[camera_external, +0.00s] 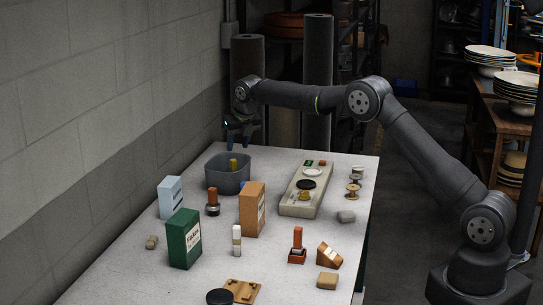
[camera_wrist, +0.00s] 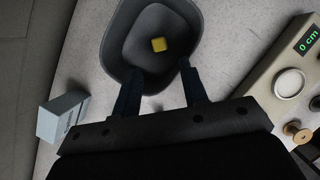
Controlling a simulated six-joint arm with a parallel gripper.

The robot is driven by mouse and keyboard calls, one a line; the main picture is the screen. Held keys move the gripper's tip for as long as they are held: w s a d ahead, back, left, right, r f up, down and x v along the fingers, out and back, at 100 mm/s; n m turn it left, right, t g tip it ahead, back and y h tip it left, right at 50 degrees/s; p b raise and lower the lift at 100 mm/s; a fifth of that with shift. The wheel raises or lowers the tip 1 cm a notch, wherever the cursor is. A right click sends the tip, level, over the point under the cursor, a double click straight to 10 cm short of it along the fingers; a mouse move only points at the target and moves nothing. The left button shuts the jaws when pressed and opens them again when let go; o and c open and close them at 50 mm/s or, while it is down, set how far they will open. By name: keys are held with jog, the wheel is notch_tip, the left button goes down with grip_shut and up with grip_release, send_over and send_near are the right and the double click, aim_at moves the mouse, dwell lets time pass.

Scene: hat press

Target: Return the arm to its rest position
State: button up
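My gripper (camera_external: 243,141) is held above the grey bin (camera_external: 226,182) at the far left of the table, with my arm stretched out across the table's far end. In the wrist view, the two fingers (camera_wrist: 160,88) are spread apart with nothing between them, so it is open and empty. The grey bin also shows in the wrist view (camera_wrist: 116,50), just ahead of and under the fingers. A yellow piece (camera_wrist: 159,44) lies inside the bin; it also shows in the external view (camera_external: 233,164).
A long beige device (camera_external: 291,206) with a display stands right of the bin. A light blue box (camera_external: 170,198), a green box (camera_external: 184,239) and an orange-brown box (camera_external: 252,209) stand nearer. Small stamps, spools and blocks are spread on the table (camera_external: 130,270). A wall runs along the left.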

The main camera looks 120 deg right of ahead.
aim_at(233, 160)
jog(key=shift+f, duration=0.15)
jog(key=x, duration=1.2)
jog(key=shift+r, duration=1.25)
